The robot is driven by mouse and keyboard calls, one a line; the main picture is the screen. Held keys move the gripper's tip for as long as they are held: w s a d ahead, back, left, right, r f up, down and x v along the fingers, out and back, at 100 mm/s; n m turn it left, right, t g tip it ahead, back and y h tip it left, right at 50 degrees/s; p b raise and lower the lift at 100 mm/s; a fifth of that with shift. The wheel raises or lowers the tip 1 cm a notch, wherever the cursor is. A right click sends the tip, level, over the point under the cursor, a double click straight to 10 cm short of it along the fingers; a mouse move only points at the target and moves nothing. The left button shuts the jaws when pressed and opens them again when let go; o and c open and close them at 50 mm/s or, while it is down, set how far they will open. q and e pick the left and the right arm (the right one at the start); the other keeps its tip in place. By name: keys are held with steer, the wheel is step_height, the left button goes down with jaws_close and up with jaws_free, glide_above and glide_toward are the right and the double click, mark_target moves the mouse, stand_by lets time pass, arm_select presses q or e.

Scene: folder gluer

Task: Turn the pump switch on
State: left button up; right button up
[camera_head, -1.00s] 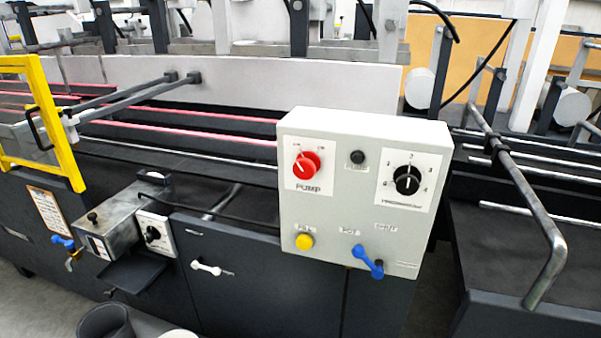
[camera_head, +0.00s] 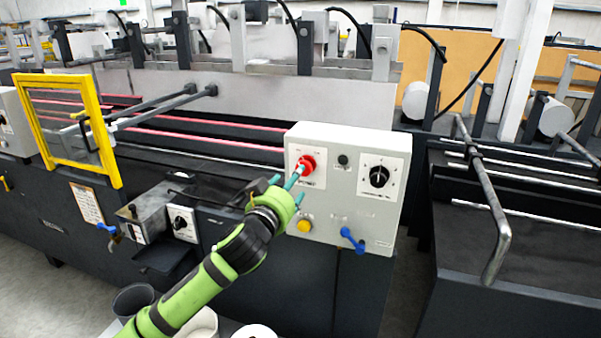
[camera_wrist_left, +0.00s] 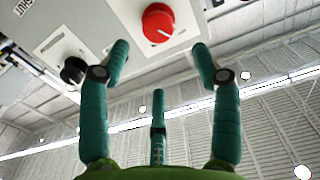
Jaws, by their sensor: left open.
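The red pump switch (camera_head: 306,164) is a round knob on a white plate at the upper left of the grey control box (camera_head: 336,215). In the left wrist view the red knob (camera_wrist_left: 158,22) shows at the top, beyond and between the fingertips, with a white mark on its face. My left gripper (camera_head: 284,182) is in front of the box, just below and left of the knob. Its teal fingers (camera_wrist_left: 160,62) are spread open and empty, and look apart from the knob. The lower part of the knob's plate is partly hidden by a finger. My right gripper is not in view.
The box also carries a black dial (camera_head: 379,176), a small black button (camera_head: 343,160), a yellow button (camera_head: 304,226) and a blue lever (camera_head: 352,240). A yellow frame (camera_head: 109,130) stands at left. A bent metal bar (camera_head: 490,210) sticks out at right.

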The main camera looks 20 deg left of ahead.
arm_select(q)
steer(key=w+p, duration=0.2)
steer(key=w, duration=0.5)
steer(key=shift+w+f, duration=0.2)
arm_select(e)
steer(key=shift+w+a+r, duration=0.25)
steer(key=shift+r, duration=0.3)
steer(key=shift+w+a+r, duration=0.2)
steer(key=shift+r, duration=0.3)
arm_select(q)
steer(key=shift+r, duration=0.1)
steer(key=c, duration=1.1)
